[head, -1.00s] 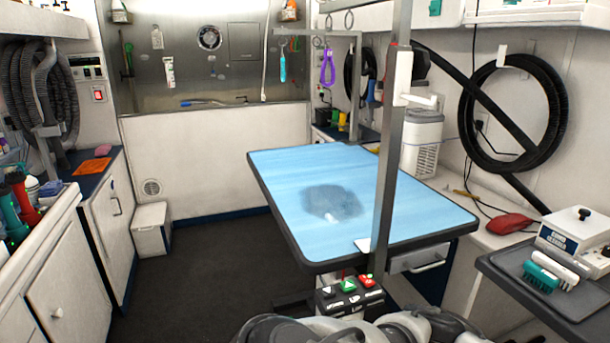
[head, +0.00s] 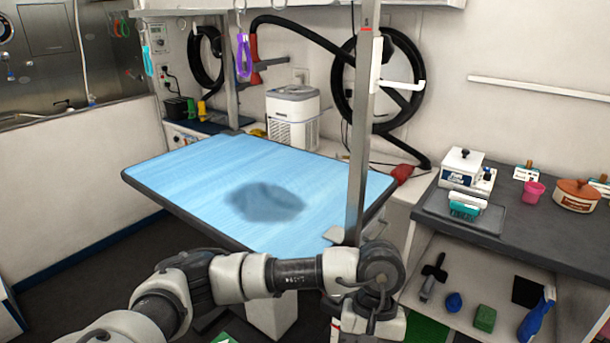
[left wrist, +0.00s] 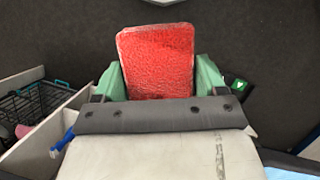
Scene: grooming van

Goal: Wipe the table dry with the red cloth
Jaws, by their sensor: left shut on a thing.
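The grooming table (head: 180,165) has a light blue top with a dark wet patch (head: 265,202) near its middle. In the left wrist view, my left gripper (left wrist: 162,76) is shut on the red cloth (left wrist: 156,48), a flat, textured red piece between its green fingers. Dark floor shows behind the cloth. In the head view my left arm crosses in front of the table's near edge, with its wrist bent down at the bottom right. The gripper and cloth are out of that picture. My right gripper is not in view.
A grey post (head: 358,150) rises at the table's near right corner. A purple loop (head: 243,55) hangs over its far side. On the right, a dark counter (head: 520,228) holds a white device (head: 461,168), a pink cup (head: 533,191) and brushes. A shelf below holds several items.

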